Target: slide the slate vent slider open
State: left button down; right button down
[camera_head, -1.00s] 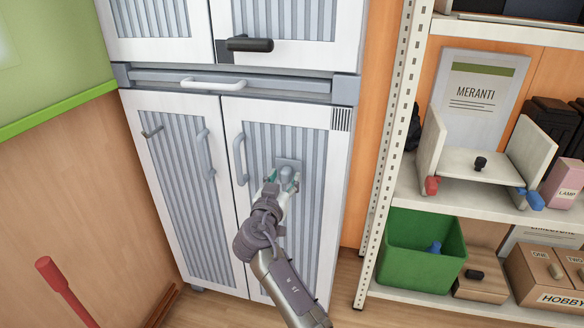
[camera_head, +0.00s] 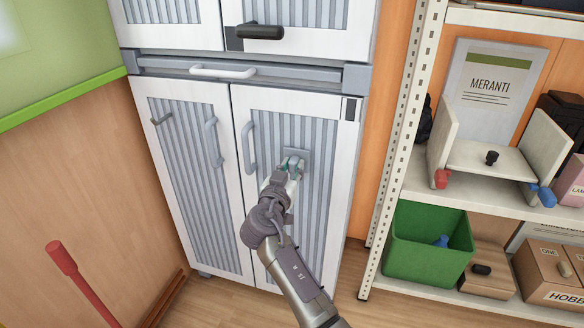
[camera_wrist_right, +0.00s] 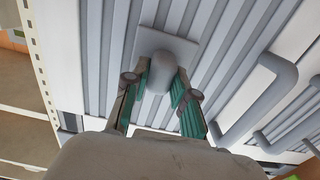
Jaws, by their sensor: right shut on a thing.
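The slate vent slider shows as a grey knob (camera_wrist_right: 160,73) on a square plate (camera_head: 302,156) on the lower right cabinet door (camera_head: 341,185). My right gripper (camera_head: 291,166) reaches it from below. In the right wrist view, the gripper's two green-lined fingers (camera_wrist_right: 160,92) stand on either side of the knob, shut on it. The knob is partly hidden by the fingers in the head view. A small vent opening (camera_head: 351,109) at the door's upper right corner looks dark. My left gripper is out of view.
A grey door handle (camera_head: 248,148) is left of the slider. Another handle (camera_head: 213,142) and a hook (camera_head: 161,118) are on the left door. A white shelf unit (camera_head: 410,150) with a green bin (camera_head: 428,262) stands at right. A red bar (camera_head: 80,285) is at lower left.

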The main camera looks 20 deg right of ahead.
jog(key=s+d, duration=0.2)
jog(key=d, duration=0.1)
jog(key=s+d, duration=0.1)
jog(key=d, duration=0.1)
jog(key=shift+s+d, duration=0.2)
jog(key=shift+s, duration=0.05)
jog(key=c, duration=0.9)
grip_release()
jog(key=shift+d, duration=0.1)
jog(key=shift+r, duration=0.2)
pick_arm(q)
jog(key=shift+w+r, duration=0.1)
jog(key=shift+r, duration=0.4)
pick_arm(e)
notch_tip(320, 180, up, 10)
jog(key=shift+f, duration=0.15)
jog(key=shift+f, duration=0.1)
